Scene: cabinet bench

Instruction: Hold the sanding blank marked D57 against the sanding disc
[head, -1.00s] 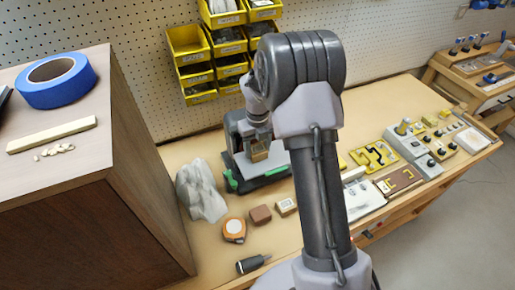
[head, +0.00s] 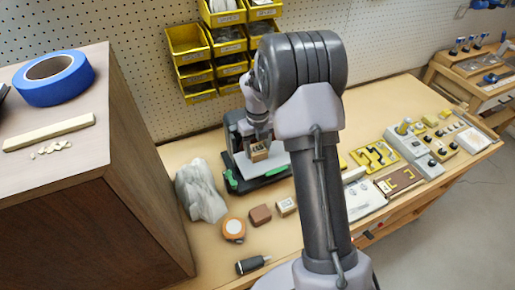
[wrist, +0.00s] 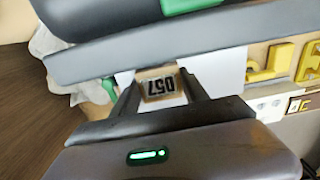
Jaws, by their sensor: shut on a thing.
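The tan sanding blank marked D57 (wrist: 158,88) is between the two fingers of my gripper (wrist: 161,92), its label facing the wrist camera. My gripper is shut on it. In the head view the blank (head: 259,152) hangs from my gripper (head: 258,141) over the grey table of the black and green sander (head: 240,178). The sander's grey table edge (wrist: 180,42) runs just beyond the blank in the wrist view. The sanding disc face cannot be made out in either view, so contact with it cannot be told.
A crumpled pale bag (head: 200,190) stands left of the sander. A tape measure (head: 233,229), a brown block (head: 260,214), another labelled block (head: 286,206) and a dark-handled tool (head: 252,264) lie in front. A wooden cabinet (head: 140,190) rises at left. Yellow bins (head: 195,60) hang behind.

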